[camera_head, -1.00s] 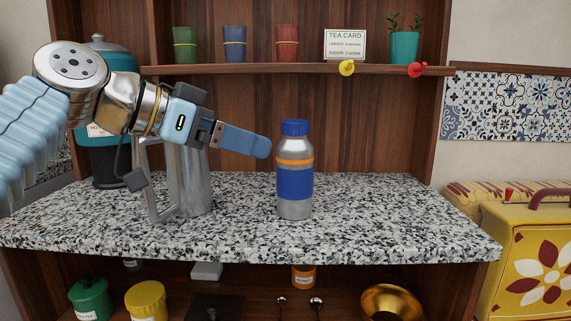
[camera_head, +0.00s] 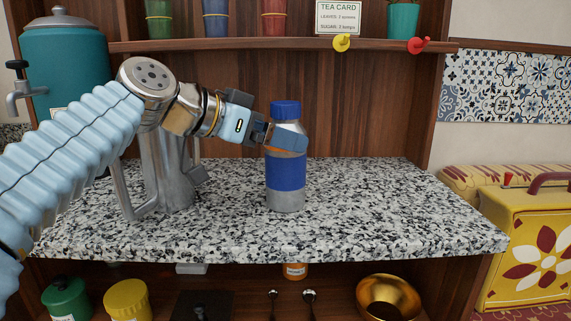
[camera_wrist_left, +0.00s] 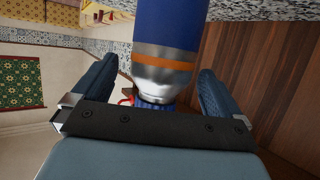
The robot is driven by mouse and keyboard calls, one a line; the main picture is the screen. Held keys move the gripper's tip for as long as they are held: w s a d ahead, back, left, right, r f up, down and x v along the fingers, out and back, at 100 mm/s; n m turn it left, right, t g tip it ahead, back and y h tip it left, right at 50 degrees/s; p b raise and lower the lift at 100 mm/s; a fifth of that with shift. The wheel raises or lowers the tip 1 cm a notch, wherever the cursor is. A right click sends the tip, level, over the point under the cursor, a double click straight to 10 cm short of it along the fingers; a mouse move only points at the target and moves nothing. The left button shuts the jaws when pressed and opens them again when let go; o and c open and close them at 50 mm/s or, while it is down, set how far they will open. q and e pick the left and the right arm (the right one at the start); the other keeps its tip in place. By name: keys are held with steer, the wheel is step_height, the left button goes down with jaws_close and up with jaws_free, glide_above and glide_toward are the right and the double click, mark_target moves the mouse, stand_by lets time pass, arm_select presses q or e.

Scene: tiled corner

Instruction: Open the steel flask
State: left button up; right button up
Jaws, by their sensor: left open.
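The steel flask (camera_head: 286,172) stands upright on the speckled counter, with a blue band round its body and a blue cap (camera_head: 285,110) on top. My left gripper (camera_head: 288,142) is at the flask's shoulder, just below the cap, and hides part of the orange ring. In the left wrist view the flask (camera_wrist_left: 166,68) is between the two spread fingers (camera_wrist_left: 160,84), with visible gaps on both sides. The cap (camera_wrist_left: 155,103) shows there partly, behind the gripper's palm. My right gripper is in neither view.
A metal pitcher (camera_head: 168,180) stands on the counter left of the flask, behind my left arm. A teal dispenser (camera_head: 68,62) is at the far left. The counter (camera_head: 400,215) right of the flask is clear. A shelf (camera_head: 230,44) with cups runs above.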

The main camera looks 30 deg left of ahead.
arm_select(q)
steer(key=shift+x, duration=1.5)
steer(key=c, duration=1.2)
steer(key=shift+r, duration=0.15)
